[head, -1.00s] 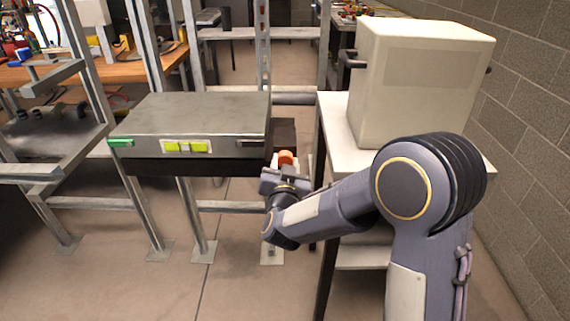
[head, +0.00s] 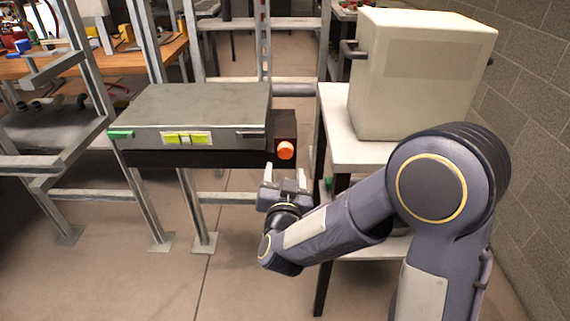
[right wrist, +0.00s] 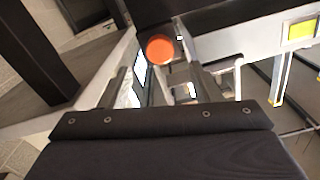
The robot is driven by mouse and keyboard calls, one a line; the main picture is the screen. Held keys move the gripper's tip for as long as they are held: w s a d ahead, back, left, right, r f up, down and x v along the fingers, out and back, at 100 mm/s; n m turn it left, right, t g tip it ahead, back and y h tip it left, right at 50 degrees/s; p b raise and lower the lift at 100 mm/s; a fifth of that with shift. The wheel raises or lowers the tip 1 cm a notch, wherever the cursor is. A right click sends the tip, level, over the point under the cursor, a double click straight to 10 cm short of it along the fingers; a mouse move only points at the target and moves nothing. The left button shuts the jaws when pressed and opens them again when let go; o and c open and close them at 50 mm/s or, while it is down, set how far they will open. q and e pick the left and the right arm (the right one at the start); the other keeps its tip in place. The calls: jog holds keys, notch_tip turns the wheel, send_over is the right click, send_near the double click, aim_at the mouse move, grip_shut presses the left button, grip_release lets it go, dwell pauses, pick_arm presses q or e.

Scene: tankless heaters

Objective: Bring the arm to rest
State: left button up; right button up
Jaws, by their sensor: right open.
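My right gripper (head: 285,174) is open and empty in the head view. Its fingers point away from me, a little below and in front of an orange-red round knob (head: 285,150). The knob sits on the dark right end of a grey metal box unit (head: 200,108). In the right wrist view the knob (right wrist: 160,49) shows beyond the gripper fingers (right wrist: 158,85), apart from them. My left gripper is not in the frames.
A white shelf stand (head: 345,150) holds a large cream box (head: 420,75) on the right, close to my right arm. A brick wall (head: 530,130) stands beyond it. Metal frames and a wooden bench (head: 120,62) are at the left. Floor (head: 120,285) at the lower left is clear.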

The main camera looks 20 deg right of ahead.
jog(key=shift+s, duration=0.25)
dwell(0.3)
